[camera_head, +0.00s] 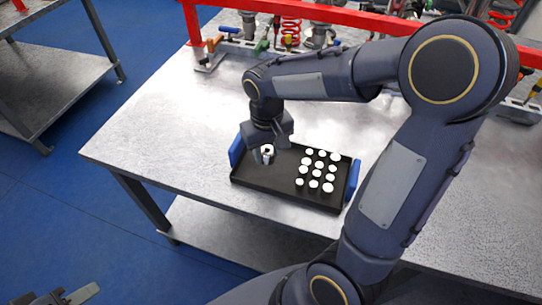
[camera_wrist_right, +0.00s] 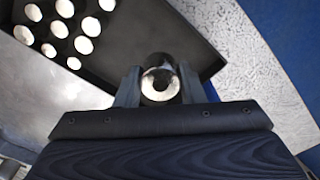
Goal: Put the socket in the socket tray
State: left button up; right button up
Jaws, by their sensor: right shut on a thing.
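My right gripper (camera_head: 264,155) is over the left part of the black socket tray (camera_head: 262,184). It is shut on the socket (camera_head: 268,149), a short, shiny metal cylinder. In the right wrist view the socket (camera_wrist_right: 160,80) sits between the two fingertips, its round end with a dark central hole facing the camera. The tray (camera_wrist_right: 160,30) lies behind it there. I cannot tell whether the socket touches the tray floor. My left gripper (camera_head: 78,295) is at the bottom left corner, far from the tray, partly cut off; its jaw state is unclear.
Several white-topped round pieces (camera_head: 315,170) stand in rows in the right part of the tray. Blue handles (camera_head: 353,180) are at its ends. The metal table (camera_head: 160,135) is clear to the left. A red rail (camera_head: 350,22) and damper parts stand along the back.

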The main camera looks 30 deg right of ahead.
jog(key=f, duration=0.1)
jog(key=w+d+f, duration=0.1)
jog(key=w+f, duration=0.1)
jog(key=shift+d+f, duration=0.15)
jog(key=shift+d, duration=0.25)
jog(key=shift+w+d+f, duration=0.1)
jog(key=shift+w+f, duration=0.05)
jog(key=shift+f, duration=1.55)
jog(key=shift+f, duration=0.1)
jog(key=shift+f, duration=0.15)
jog(key=o, duration=1)
jog(key=shift+o, duration=0.2)
